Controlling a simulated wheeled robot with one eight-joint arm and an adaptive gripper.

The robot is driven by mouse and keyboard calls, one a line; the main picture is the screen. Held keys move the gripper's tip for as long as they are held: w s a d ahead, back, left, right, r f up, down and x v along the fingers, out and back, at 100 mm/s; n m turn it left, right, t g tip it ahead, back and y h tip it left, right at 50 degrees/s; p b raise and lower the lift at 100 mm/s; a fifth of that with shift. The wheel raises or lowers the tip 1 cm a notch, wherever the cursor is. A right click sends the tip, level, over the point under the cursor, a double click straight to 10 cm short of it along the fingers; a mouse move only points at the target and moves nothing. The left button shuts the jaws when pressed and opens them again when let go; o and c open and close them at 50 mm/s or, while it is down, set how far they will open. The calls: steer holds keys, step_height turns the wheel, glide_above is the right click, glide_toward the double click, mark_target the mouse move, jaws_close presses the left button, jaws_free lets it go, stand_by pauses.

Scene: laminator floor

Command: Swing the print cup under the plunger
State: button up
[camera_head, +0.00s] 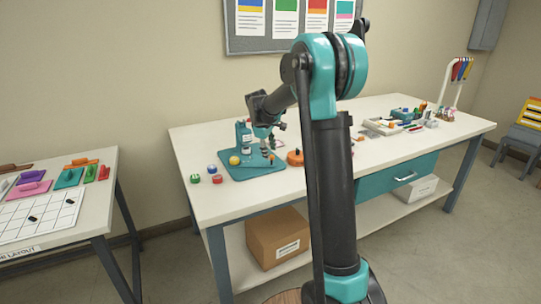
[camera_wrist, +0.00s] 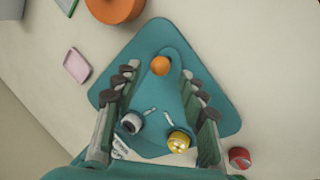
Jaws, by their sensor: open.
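The teal press (camera_head: 241,133) stands on the workbench with a flat teal base plate (camera_head: 258,172). A grey round part (camera_wrist: 131,123) is at lower left and an orange ball (camera_wrist: 160,66) near the top. I cannot tell surely which is the print cup or the plunger. My gripper (camera_wrist: 160,96) is open above the plate, its fingers apart on either side, touching nothing I can see.
A red round piece (camera_wrist: 239,158) lies off the plate, and a green one (camera_head: 195,178) lies left of the press. An orange disc (camera_head: 295,157) and a pink tray (camera_wrist: 76,66) are near the plate. Small goods fill the bench's right end. A table with tiles (camera_head: 40,215) stands left.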

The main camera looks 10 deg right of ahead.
steer(key=shift+x, duration=1.3)
steer(key=shift+c, duration=0.4)
jaws_close()
